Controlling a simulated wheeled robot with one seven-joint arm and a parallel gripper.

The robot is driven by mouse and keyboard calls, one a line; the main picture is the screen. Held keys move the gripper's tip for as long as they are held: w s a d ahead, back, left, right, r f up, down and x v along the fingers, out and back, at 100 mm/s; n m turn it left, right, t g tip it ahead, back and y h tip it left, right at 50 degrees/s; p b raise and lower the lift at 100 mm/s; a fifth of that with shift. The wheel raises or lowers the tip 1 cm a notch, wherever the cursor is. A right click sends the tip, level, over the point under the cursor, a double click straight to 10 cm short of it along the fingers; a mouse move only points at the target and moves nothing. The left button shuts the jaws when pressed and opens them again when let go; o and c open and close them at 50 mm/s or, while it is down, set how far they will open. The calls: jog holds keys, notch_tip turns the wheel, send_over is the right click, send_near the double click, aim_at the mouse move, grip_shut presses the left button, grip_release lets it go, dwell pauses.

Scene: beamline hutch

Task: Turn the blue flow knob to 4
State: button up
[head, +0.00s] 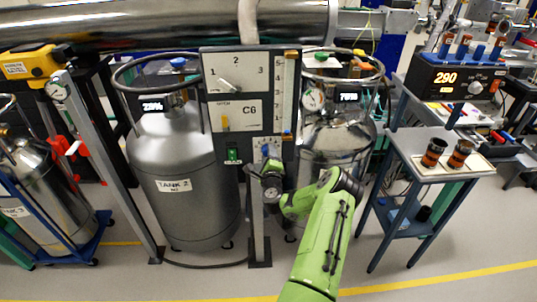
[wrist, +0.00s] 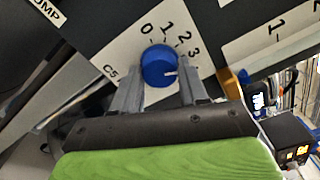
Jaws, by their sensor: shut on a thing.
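The blue flow knob (wrist: 159,66) sits on a white plate (wrist: 124,58) marked C5, with the numbers 0, 1, 2 and 3 along its scale. Its white pointer mark faces right and slightly down in the wrist view, beyond the 3. No 4 can be read; my right finger covers part of the plate. My gripper (wrist: 160,70) is shut on the knob, one finger on each side.
The dark panel (head: 290,100) also carries a 1-2-3 dial (head: 233,85), a yellow switch (head: 225,122), a green switch (head: 233,155) and a vertical scale. Tank 2 (head: 185,150) stands left and a shiny tank (head: 340,145) behind my arm. A cart (head: 425,180) stands right.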

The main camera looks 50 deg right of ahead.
jog(key=shift+m+p, duration=0.65)
jog(key=shift+m, duration=1.35)
jog(key=shift+f, duration=0.1)
jog(key=o, duration=1.1)
jog(key=shift+c, duration=0.2)
jog(key=shift+s+a, duration=0.1)
jog(key=b+v, duration=1.5)
jog(key=b, duration=0.4)
jog(key=shift+s+a, duration=0.2)
jog(key=shift+s, duration=0.05)
